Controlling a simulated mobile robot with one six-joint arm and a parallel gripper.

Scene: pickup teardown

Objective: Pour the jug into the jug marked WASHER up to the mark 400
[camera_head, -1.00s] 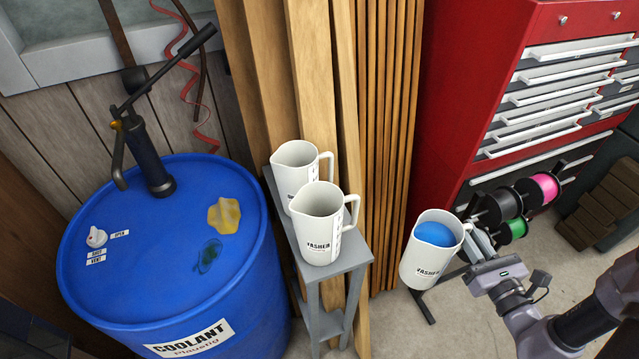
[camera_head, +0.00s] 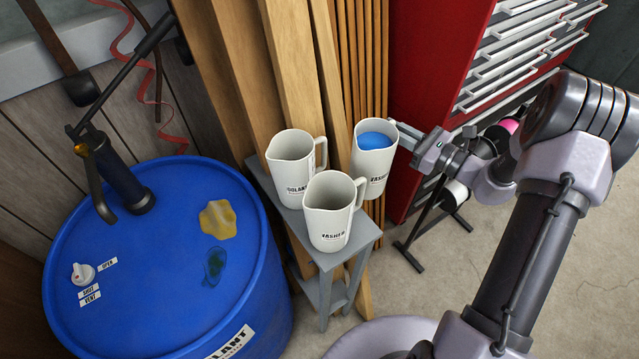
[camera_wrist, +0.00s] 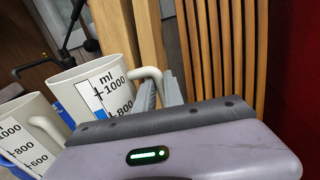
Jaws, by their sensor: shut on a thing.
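A white jug with blue liquid (camera_head: 372,165) is held upright in the air by my gripper (camera_head: 407,138), just right of the small grey stand. Its front reads WASHER, partly cut off. An apparently empty white jug, also marked WASHER (camera_head: 330,221), stands on the stand's front part, its handle to the upper right. In the wrist view my gripper (camera_wrist: 158,95) is shut at the handle of the filled jug (camera_wrist: 100,88), whose scale shows 1000 and 800, with blue near 800. The other WASHER jug (camera_wrist: 22,125) shows at the left edge there.
A third white jug, marked COOLANT (camera_head: 290,178), stands behind on the grey stand (camera_head: 362,238). A blue drum (camera_head: 150,290) with a hand pump (camera_head: 118,180) is at left. Wooden boards (camera_head: 290,70) lean behind. A red tool cabinet (camera_head: 425,80) is at right.

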